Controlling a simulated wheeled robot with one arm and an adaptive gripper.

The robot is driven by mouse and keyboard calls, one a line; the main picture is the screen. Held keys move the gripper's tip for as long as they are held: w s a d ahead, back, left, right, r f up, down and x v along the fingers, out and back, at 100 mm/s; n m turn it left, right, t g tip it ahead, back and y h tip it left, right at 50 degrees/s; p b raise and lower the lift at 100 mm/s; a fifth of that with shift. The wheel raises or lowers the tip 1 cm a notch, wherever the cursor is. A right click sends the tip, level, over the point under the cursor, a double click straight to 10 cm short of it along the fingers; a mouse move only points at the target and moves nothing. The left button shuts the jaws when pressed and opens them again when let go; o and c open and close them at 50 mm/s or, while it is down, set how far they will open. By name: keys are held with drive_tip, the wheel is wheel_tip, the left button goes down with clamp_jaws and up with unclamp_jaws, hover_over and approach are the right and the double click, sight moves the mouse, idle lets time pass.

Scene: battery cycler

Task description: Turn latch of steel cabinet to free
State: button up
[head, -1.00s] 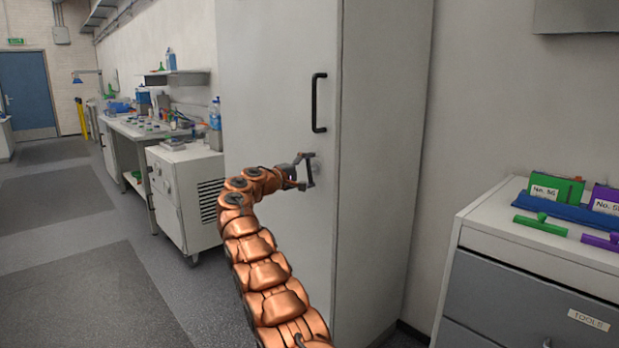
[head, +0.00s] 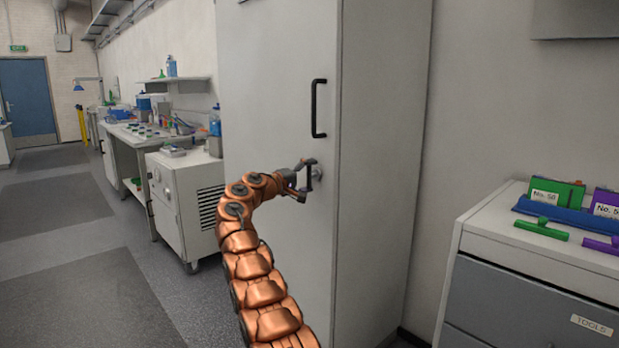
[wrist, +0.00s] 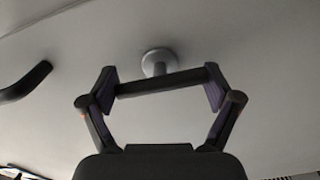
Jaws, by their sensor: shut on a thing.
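The steel cabinet (head: 275,110) is tall and grey, with its door closed. Its latch is a short dark bar (head: 309,178) on a round grey boss, below the door handle. In the wrist view the latch bar (wrist: 160,82) spans between my two fingertips, with the boss (wrist: 158,62) behind it. My gripper (head: 304,179) is shut on the bar, with one finger at each end. The bar looks close to upright in the head view. The fingers and wrist hide part of the latch there.
A black door handle (head: 319,108) stands out above the latch and shows at the left of the wrist view (wrist: 25,82). A wheeled grey unit (head: 185,205) stands left of the cabinet. A drawer unit (head: 500,262) with green and purple tools is at right. The left aisle is clear.

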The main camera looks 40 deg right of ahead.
drive_tip(key=shift+f, duration=0.1)
drive_tip(key=o, duration=0.9)
drive_tip(key=a, duration=1.2)
drive_tip(key=shift+w, duration=0.15)
